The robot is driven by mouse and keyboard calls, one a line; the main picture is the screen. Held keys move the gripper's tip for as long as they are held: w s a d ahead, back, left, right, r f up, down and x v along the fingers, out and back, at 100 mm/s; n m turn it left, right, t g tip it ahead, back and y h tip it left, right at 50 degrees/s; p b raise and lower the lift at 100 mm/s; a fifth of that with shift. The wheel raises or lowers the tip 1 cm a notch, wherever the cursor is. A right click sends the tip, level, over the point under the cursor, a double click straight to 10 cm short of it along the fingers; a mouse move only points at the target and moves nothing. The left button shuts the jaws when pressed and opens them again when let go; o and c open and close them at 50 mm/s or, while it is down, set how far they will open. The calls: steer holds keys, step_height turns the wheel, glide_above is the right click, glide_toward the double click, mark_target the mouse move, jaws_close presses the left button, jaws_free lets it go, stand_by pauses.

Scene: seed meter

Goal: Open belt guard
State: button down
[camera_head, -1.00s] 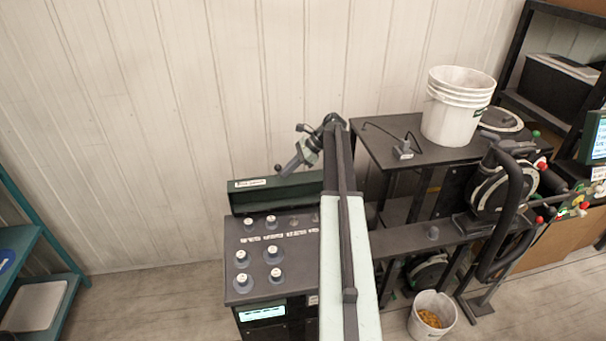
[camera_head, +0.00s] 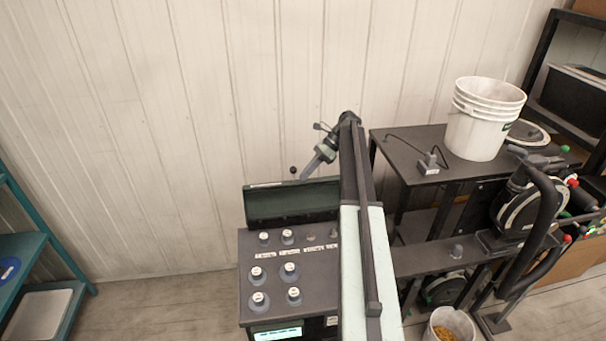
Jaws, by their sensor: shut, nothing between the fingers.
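A dark green cover (camera_head: 290,204) stands raised along the back edge of a dark console, with a pale label on its top edge; it may be the belt guard. A small dark ball knob on a thin stem (camera_head: 293,170) shows just above its top edge. My gripper (camera_head: 307,175) is shut and empty, pointing down and left near that top edge, just right of the knob. I cannot tell whether it touches the cover. My own arm hides the cover's right end and part of the console.
The console top (camera_head: 252,282) carries several capped knobs. To the right stand a dark table (camera_head: 398,152) with a white bucket (camera_head: 483,125), a machine with a thick black hose (camera_head: 541,215), and a small bucket of grain (camera_head: 448,326). Teal shelving (camera_head: 30,245) is at left. Open floor lies between.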

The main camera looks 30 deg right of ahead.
steer(key=shift+w+a, duration=0.15)
steer(key=shift+a, duration=0.1)
steer(key=shift+a, duration=0.1)
steer(key=shift+w+r, duration=0.1)
steer(key=shift+r, duration=0.1)
steer(key=p+v, duration=0.5)
steer(key=v, duration=0.2)
steer(key=shift+d+r+p, duration=0.15)
steer(key=shift+d+p, duration=0.1)
steer(key=shift+p, duration=0.05)
steer(key=shift+d, duration=0.2)
